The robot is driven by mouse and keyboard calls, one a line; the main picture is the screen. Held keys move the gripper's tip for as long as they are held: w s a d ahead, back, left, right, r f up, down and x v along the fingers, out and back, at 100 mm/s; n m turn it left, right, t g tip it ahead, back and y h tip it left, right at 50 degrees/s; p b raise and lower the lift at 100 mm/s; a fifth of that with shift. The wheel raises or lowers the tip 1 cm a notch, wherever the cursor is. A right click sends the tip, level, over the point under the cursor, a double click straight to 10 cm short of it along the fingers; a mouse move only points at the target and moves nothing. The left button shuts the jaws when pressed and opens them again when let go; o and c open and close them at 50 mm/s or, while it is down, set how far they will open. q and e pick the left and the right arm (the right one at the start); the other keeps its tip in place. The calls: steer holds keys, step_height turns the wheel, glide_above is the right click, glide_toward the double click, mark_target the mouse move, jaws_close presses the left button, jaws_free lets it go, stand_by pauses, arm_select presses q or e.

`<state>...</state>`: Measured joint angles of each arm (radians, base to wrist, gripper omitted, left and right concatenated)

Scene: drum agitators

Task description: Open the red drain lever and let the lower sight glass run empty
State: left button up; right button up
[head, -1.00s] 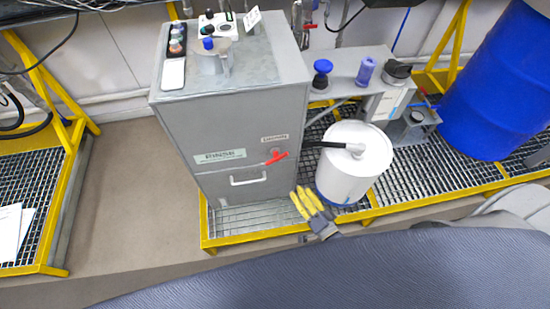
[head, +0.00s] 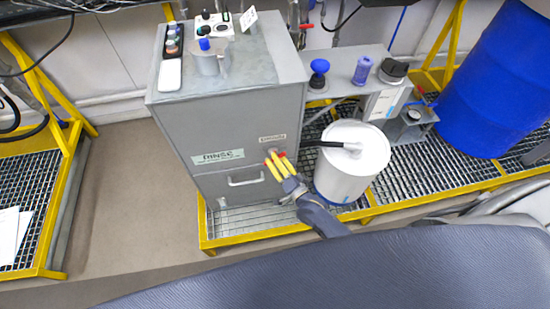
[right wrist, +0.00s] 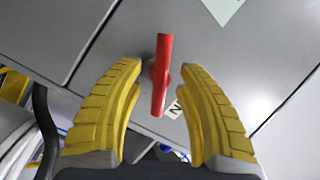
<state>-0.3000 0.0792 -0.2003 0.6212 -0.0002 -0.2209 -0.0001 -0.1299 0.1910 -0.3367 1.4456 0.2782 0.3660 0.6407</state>
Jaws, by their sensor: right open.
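The red drain lever (right wrist: 162,75) is on the front of the grey rinse cabinet (head: 222,130). In the right wrist view it stands between the two yellow fingers of my right gripper (right wrist: 160,95), with a gap on each side. My right gripper (head: 272,160) is open in front of the cabinet and hides most of the lever in the head view; a bit of red shows beside the fingertips. A lower sight glass cannot be made out in these frames. My left gripper is not in view.
A white drum (head: 350,165) with a black hose stands just right of the lever. A handle (head: 246,178) is on the cabinet front. A blue barrel (head: 495,80) stands at the right. Yellow-edged grating (head: 240,238) lies underneath.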

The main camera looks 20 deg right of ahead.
steer(key=shift+w+a, duration=0.15)
steer(key=shift+w, duration=0.4)
steer(key=shift+c, duration=0.4)
jaws_close()
